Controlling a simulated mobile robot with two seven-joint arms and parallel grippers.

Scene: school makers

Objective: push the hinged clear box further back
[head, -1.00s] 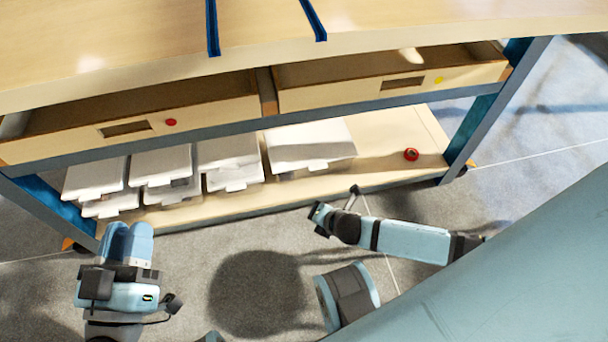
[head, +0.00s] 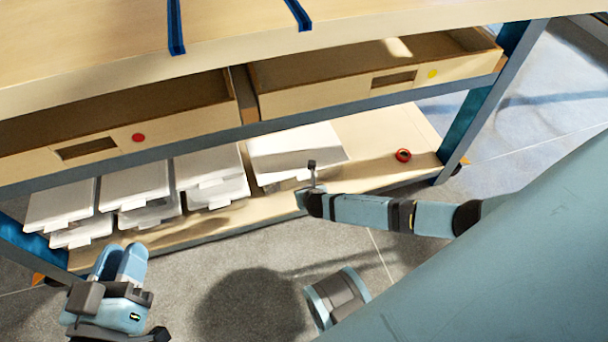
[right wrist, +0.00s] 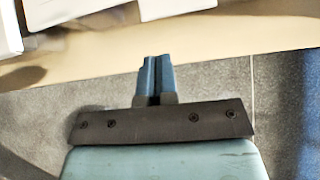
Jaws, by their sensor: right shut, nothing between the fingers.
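The box at the right end of the row on the lower shelf (head: 392,133), pale with a white lid (head: 300,147), seems to be the hinged clear box. It looks whitish rather than clear, and its front lower part is partly hidden by my right wrist. My right gripper (head: 303,199) is at the shelf's front edge, just in front of this box; its fingers are hard to make out there. In the right wrist view its fingers (right wrist: 156,78) are shut and empty, pointing at the shelf edge. My left gripper (head: 121,262) is slightly open and empty, low at the left.
Several white lidded boxes (head: 135,185) stand stacked left of it. A red roll (head: 403,155) lies to the right on the shelf. Two open drawers (head: 185,122) (head: 350,90) hang above. A blue table leg (head: 485,110) bounds the right side.

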